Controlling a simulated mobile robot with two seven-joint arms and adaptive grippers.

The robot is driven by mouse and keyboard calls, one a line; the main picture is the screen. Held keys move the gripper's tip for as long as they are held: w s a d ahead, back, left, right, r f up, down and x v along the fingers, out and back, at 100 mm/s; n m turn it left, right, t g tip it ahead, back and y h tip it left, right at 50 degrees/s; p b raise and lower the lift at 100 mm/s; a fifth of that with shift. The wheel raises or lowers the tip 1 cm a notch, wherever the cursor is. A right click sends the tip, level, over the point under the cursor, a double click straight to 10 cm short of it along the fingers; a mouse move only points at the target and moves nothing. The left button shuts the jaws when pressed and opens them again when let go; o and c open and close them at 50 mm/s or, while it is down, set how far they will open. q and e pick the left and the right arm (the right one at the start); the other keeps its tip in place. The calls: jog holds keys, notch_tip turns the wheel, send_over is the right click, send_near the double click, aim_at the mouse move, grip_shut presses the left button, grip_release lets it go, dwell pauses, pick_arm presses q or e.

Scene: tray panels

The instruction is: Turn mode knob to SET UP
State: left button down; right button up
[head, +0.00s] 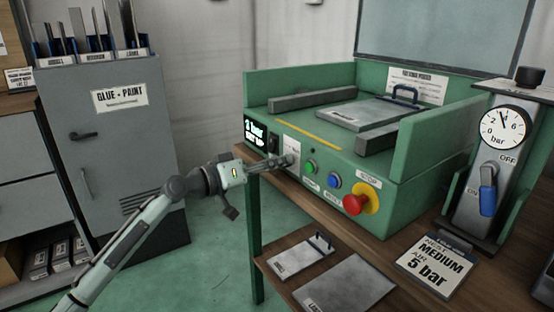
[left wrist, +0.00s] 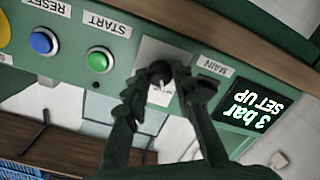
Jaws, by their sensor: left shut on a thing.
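My left gripper (head: 290,160) reaches the front of the green machine. In the left wrist view its fingers (left wrist: 167,82) are closed around the dark round mode knob (left wrist: 159,73), which sits on a pale plate between the START and MAIN labels. A pale mark shows on the knob; its legend is hidden by the fingers. The black display (left wrist: 250,106) reads "3 bar SET UP", upside down in the left wrist view. It also shows in the head view (head: 255,133), its number less clear there. My right gripper is not in view.
Right of the knob are a green START button (head: 311,167), a blue RESET button (head: 334,180) and a red emergency stop (head: 353,204). A gauge (head: 502,128) stands above a blue lever (head: 488,190). A card (head: 436,266) reads "MEDIUM", "5 bar". A grey cabinet (head: 110,150) stands left.

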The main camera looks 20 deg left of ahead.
pick_arm(q)
jog(key=shift+n+p, duration=0.4)
jog(key=shift+n, duration=0.8)
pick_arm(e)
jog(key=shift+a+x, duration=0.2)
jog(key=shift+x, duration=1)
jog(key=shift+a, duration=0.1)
pick_arm(q)
jog(key=c, duration=1.3)
grip_release()
jog(key=shift+o, duration=0.2)
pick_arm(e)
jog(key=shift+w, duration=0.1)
pick_arm(q)
jog(key=v, duration=1.2)
jog(key=shift+w+a+f, duration=0.1)
